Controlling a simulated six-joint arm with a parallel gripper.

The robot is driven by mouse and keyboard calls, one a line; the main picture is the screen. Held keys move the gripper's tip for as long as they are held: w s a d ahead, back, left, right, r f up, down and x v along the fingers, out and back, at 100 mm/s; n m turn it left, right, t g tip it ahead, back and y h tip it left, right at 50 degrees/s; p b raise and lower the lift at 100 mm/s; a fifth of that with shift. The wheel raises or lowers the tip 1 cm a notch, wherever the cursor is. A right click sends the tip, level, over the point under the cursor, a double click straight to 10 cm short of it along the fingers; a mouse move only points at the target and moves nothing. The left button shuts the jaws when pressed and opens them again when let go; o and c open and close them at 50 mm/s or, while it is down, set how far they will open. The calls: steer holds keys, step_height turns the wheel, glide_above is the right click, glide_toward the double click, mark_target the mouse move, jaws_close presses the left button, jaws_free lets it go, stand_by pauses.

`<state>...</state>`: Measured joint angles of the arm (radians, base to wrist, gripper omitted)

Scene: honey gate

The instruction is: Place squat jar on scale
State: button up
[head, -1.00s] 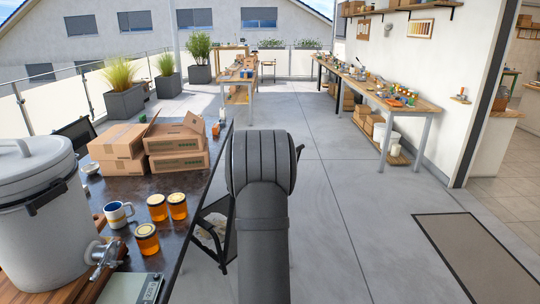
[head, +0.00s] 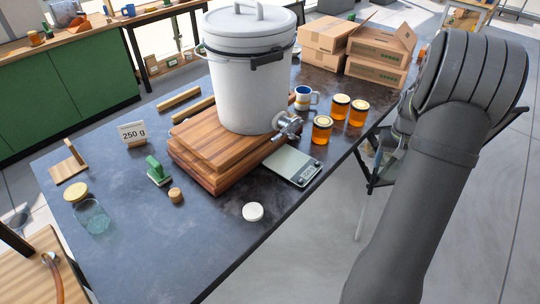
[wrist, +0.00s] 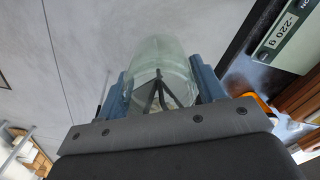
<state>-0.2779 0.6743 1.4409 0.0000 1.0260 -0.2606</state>
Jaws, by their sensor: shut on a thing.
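My gripper (wrist: 160,84) is shut on a clear, pale green glass jar (wrist: 160,58), with a blue finger on each side of it. The jar looks empty, and grey floor shows behind it. My arm hides the gripper and this jar in the head view. The scale (head: 291,167) lies on the dark table, in front of the white tank's tap. In the wrist view part of the scale (wrist: 267,52) shows at the upper right, apart from the jar, with a display that seems to read -220 g. Its visible plate is bare in the head view.
The white tank (head: 250,80) stands on stacked wooden boards (head: 215,165) beside the scale. Several honey jars (head: 322,130) and a mug (head: 305,98) stand behind it. A white lid (head: 252,211) lies in front. Another glass jar (head: 92,217) stands at the table's left.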

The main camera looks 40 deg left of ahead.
steer(key=s+a+r+n, duration=0.3)
steer(key=a+r+n, duration=0.2)
steer(key=a+r, duration=0.65)
steer(key=s+a+r+n, duration=0.4)
steer(key=a+r, duration=0.7)
steer(key=a, duration=0.1)
steer(key=s+a+r+n, duration=0.6)
steer(key=s+a+r, duration=0.3)
steer(key=s+r, duration=0.45)
steer(key=m, duration=0.2)
glide_above(143, 202)
step_height(143, 202, down, 44)
steer(key=shift+f, duration=2.25)
